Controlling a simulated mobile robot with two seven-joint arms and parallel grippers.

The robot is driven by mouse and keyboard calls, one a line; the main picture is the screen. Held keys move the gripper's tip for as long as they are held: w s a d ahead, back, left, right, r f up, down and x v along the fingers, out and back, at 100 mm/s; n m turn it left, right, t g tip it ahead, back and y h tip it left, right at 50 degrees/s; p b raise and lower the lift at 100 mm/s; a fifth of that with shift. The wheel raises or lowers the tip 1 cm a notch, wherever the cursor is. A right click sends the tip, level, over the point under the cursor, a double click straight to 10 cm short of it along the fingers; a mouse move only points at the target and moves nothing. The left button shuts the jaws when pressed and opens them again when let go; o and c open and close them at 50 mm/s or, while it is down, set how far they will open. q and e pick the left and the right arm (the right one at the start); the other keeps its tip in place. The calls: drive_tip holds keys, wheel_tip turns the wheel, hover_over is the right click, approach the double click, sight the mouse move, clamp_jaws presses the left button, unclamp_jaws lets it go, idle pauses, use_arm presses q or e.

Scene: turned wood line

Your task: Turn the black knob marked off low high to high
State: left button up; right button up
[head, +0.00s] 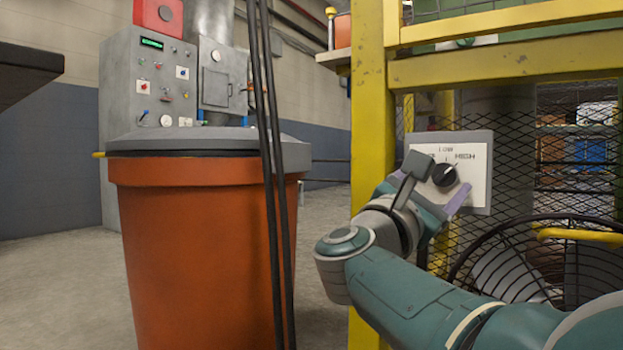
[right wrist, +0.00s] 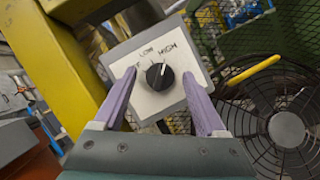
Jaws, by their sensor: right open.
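The black knob (head: 444,175) sits on a white plate marked LOW and HIGH, on a grey box (head: 481,202) fixed to the mesh. In the right wrist view the knob (right wrist: 160,76) is in the middle, with LOW above it and HIGH to the upper right; the OFF label is partly hidden by a finger. A white pointer mark shows on the knob, but its exact setting is hard to tell. My right gripper (head: 437,182) is open in front of the plate. Its lavender fingers (right wrist: 159,78) stand either side of the knob, apart from it. My left gripper is out of view.
A yellow frame post (head: 372,110) stands just left of the box. A black fan guard (right wrist: 285,130) is below right. An orange bin (head: 200,240) with a grey lid and a control cabinet (head: 135,85) stand to the left.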

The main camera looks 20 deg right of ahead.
drive_tip(key=shift+a, duration=0.15)
drive_tip(key=p+v, duration=0.2)
drive_tip(key=v, duration=0.7)
drive_tip(key=shift+s+a+f, duration=0.15)
drive_tip(key=shift+s+a, duration=0.05)
drive_tip(key=shift+a, duration=0.1)
